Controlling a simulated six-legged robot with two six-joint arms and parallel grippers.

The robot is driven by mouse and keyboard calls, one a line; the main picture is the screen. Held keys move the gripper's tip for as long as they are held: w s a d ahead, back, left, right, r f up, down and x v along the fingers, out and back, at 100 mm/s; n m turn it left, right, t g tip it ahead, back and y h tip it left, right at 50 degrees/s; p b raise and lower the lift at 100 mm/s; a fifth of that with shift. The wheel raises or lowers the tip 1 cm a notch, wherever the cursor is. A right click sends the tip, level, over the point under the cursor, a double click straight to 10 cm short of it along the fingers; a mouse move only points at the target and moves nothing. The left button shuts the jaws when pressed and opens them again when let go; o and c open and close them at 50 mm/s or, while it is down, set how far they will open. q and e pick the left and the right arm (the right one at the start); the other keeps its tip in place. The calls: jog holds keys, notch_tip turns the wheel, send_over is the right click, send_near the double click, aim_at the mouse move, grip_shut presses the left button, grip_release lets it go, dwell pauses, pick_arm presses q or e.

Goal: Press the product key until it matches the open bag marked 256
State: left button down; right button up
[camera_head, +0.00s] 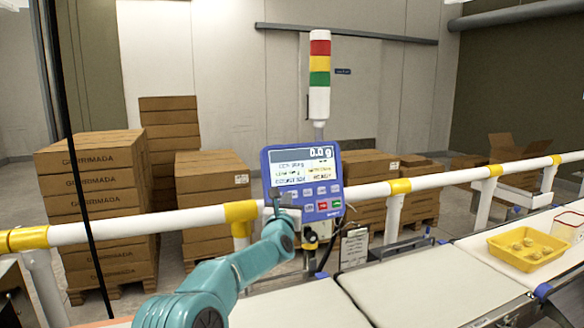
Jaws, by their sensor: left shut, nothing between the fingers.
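The blue weighing terminal (301,180) stands behind the belt, its screen (303,167) reading 0.0 g at the top with smaller lines of text that I cannot read surely. Below the screen are rows of small keys (321,190), one red and one green in the lower row; their labels are too small to read. My left gripper (277,194) is shut and empty, at the lower left of the terminal's face, partly covering the leftmost keys. I cannot tell whether it touches a key. No bag marked 256 can be made out. My right gripper is not in view.
A white and yellow rail (370,192) runs behind the belt (430,285). A yellow tray (500,252) with several small pale items sits on the belt at right, beside a clear container (570,228). A small card (354,248) hangs below the terminal. Cartons (95,185) stand behind.

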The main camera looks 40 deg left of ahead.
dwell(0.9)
pick_arm(q)
jog(key=a+p, duration=0.1)
jog(key=p, duration=0.1)
jog(key=w+a+f+m+t+p, duration=0.1)
jog(key=a+p, duration=0.1)
jog(key=p, duration=0.1)
jog(key=a+t+h+p, duration=0.1)
jog(key=p, duration=0.1)
jog(key=shift+w+a+f+p, duration=0.25)
jog(key=shift+w+f+p, duration=0.1)
jog(key=shift+w, duration=0.05)
dwell(0.7)
